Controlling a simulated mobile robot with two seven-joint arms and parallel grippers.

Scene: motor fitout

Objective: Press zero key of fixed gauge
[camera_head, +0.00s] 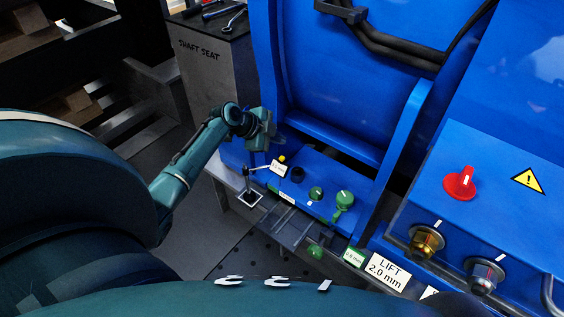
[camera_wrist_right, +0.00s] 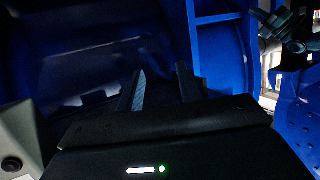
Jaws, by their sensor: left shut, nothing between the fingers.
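The fixed gauge (camera_head: 277,167) is a small white-faced unit on a thin dark stand in the head view. My left gripper (camera_head: 274,146) is shut and empty, just above and left of the gauge. I cannot tell whether its tips touch it. My right gripper (camera_wrist_right: 162,88) shows in the right wrist view with its two dark fingers apart and nothing between them.
A blue ledge carries a dark knob (camera_head: 298,174) and green knobs (camera_head: 344,198) right of the gauge. A red knob (camera_head: 460,183) and a LIFT label (camera_head: 388,272) are farther right. The SHAFT SEAT cabinet (camera_head: 205,85) stands behind my left arm. Blue machine walls surround my right gripper.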

